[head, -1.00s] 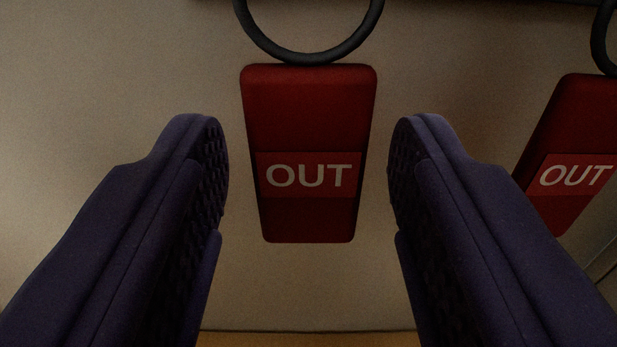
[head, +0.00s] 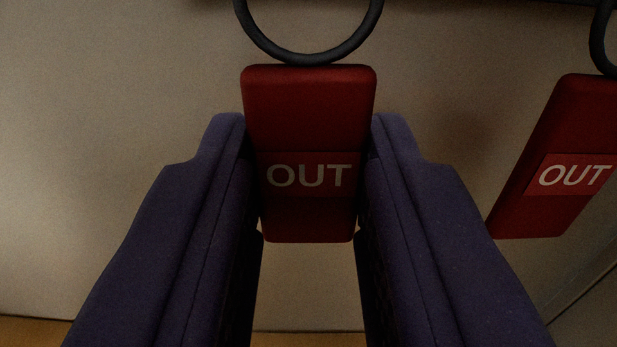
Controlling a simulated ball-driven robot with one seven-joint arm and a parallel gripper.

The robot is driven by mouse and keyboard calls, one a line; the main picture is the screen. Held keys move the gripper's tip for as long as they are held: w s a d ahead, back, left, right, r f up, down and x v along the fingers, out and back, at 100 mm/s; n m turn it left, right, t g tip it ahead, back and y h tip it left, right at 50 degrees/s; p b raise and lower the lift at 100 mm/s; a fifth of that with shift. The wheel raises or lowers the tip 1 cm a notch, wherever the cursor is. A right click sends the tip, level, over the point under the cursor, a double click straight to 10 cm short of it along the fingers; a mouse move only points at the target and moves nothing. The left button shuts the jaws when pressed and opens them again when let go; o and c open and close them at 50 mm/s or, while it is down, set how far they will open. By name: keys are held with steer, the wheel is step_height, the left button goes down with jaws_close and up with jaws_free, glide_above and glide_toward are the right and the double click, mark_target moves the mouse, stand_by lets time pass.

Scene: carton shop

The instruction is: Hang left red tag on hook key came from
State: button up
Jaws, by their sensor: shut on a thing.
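The left red tag (head: 309,215) hangs upright in the middle of the head view, with "OUT" in pale letters on its face. A dark ring (head: 309,58) stands at its top edge; the ring's upper part is cut off by the frame. My gripper (head: 309,140) has its two purple fingers pressed on the left and right sides of this tag, shut on it. The hook that the key came from is not in view, and no key shows.
A second red "OUT" tag (head: 560,150) hangs tilted at the right, close to my right finger, with its own dark ring (head: 603,40) partly cut off. A plain pale wall (head: 110,120) is behind. A dark edge (head: 560,3) runs along the top right.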

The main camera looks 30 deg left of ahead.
steer(key=shift+r, duration=0.1)
stand_by(0.3)
steer(key=shift+s+d+r, duration=0.1)
steer(key=shift+s+r, duration=0.05)
steer(key=shift+r, duration=0.25)
steer(key=b+v, duration=0.3)
steer(key=v, duration=0.5)
steer(key=shift+s, duration=0.25)
stand_by(0.6)
steer(key=shift+d, duration=0.1)
